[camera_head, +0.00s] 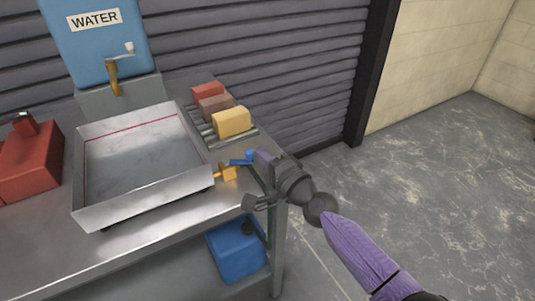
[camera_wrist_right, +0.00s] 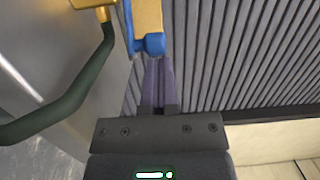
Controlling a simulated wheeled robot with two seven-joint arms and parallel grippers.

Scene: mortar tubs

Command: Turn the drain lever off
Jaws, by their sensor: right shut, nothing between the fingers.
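The drain lever (camera_head: 242,157) is a small blue handle on a brass valve (camera_head: 227,173) at the right side of the metal tray (camera_head: 140,207). My right gripper (camera_head: 262,157) is shut and empty, its fingertips right beside the lever's outer end. In the right wrist view the blue lever (camera_wrist_right: 147,22) stands just ahead of the shut purple fingers (camera_wrist_right: 155,62); whether they touch it I cannot tell. A dark green hose (camera_wrist_right: 75,97) runs from the brass valve there. My left gripper is not in view.
A blue WATER tank (camera_head: 95,45) with a brass tap stands behind the tray. Red, brown and yellow blocks (camera_head: 233,122) sit on a rack at the back right. A red container (camera_head: 28,165) is at the left. A blue tub (camera_head: 237,250) is below the bench. Open floor lies to the right.

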